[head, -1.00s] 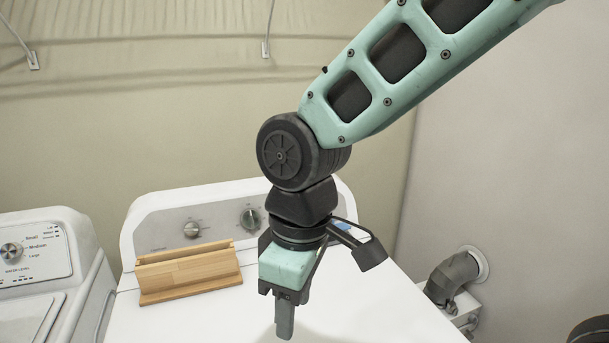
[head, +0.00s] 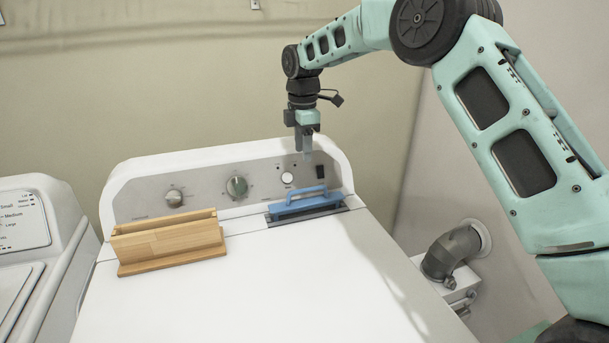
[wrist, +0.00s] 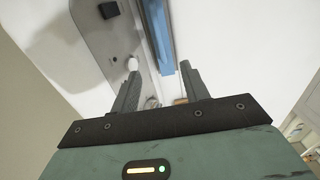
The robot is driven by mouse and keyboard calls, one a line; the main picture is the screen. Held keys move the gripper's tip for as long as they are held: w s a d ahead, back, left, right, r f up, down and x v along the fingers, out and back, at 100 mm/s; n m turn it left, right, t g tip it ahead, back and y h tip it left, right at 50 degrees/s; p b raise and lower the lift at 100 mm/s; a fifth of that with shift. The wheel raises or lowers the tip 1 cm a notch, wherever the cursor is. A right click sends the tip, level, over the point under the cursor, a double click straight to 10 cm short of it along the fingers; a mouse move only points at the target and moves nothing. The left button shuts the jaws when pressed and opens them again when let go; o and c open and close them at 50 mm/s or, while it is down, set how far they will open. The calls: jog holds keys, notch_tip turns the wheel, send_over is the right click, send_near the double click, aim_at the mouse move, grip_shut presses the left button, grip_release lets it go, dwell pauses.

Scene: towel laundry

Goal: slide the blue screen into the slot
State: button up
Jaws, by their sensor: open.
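The blue screen (head: 297,200) is at the back right of the white dryer top in the head view, with a raised handle bar along its upper side. A dark grey strip (head: 318,213) runs along its base. I cannot tell if this strip is the slot or part of the screen. My gripper (head: 306,155) points down, open and empty, above the screen and in front of the control panel. In the wrist view the blue screen (wrist: 157,35) runs lengthwise beyond and between the open fingers, apart from them.
A wooden box (head: 170,246) with an open top stands at the left on the dryer top (head: 270,290). The control panel (head: 215,185) rises behind. A grey duct pipe (head: 450,252) is at the right. The middle and front of the dryer top are clear.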

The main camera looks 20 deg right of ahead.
aim_at(303, 202)
notch_tip(303, 202, down, 16)
jog(key=p, duration=0.3)
jog(key=shift+c, duration=0.3)
jog(key=c, duration=0.8)
jog(key=shift+o, duration=0.7)
